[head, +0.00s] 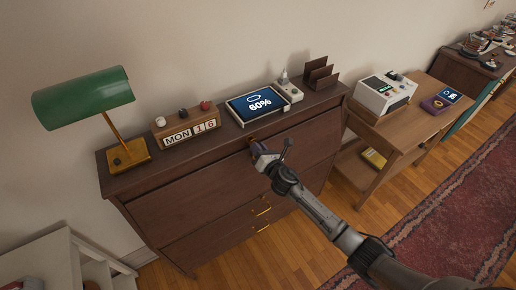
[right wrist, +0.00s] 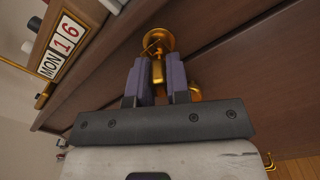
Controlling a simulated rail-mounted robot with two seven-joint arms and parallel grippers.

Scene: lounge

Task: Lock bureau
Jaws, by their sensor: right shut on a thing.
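The bureau (head: 195,210) is a dark reddish-brown wooden cabinet against the wall, with a closed upper front panel and brass handles (head: 262,210) lower down. In the right wrist view, a round brass lock plate (right wrist: 158,40) sits on the upper front. My right gripper (head: 258,150) is at the upper front edge of the bureau. In the right wrist view its purple-padded fingers (right wrist: 158,78) are shut on a thin brass piece at the lock, which looks like the key (right wrist: 157,66). The fingers hide most of it, so its turn is unclear. My left gripper is not in view.
On the bureau top stand a green lamp (head: 85,97), a date block (head: 186,130), a tablet (head: 258,104) showing 60%, a small white device (head: 288,91) and a brown rack (head: 320,74). A side table (head: 425,115) stands to the right. Open floor lies in front.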

